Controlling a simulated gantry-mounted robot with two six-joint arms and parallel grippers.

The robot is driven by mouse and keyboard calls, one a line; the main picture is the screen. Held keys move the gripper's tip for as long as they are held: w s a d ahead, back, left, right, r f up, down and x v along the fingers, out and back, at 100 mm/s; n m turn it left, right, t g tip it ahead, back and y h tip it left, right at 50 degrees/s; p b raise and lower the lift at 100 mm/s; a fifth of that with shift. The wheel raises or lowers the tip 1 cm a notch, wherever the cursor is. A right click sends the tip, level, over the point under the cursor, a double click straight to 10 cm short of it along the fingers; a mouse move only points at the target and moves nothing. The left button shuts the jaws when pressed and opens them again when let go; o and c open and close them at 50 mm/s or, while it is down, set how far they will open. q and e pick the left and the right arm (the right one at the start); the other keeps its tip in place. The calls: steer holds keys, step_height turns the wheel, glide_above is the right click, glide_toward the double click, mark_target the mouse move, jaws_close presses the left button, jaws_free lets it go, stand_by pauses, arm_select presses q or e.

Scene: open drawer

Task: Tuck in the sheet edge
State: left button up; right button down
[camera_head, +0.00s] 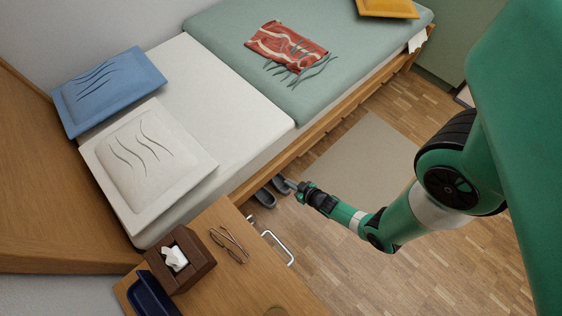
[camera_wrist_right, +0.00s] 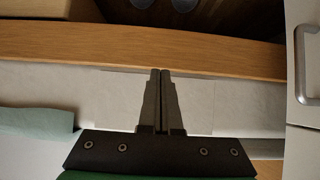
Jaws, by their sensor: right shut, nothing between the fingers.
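The white sheet (camera_head: 225,95) covers the bed's mattress, and its near side runs down to the wooden bed rail (camera_head: 300,140). A small white flap (camera_head: 417,42) hangs over the rail at the far right end of the bed. My right gripper (camera_head: 287,184) is shut and empty beside the bed, near the bedside table. In the right wrist view, the shut fingertips (camera_wrist_right: 160,72) show in front of the rail (camera_wrist_right: 150,48) and a white cloth strip (camera_wrist_right: 105,98). I cannot tell whether they touch. My left gripper is not in view.
A green blanket (camera_head: 245,45) carries a red patterned cloth (camera_head: 287,45). Two pillows lie at the left. Grey slippers (camera_head: 264,198) sit on the floor by the bed. The bedside table (camera_head: 225,275) holds glasses and a tissue box; its metal handle (camera_head: 277,247) sticks out near my gripper.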

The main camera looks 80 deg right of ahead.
steer(key=shift+s+a, duration=1.05)
steer(key=shift+s, duration=0.2)
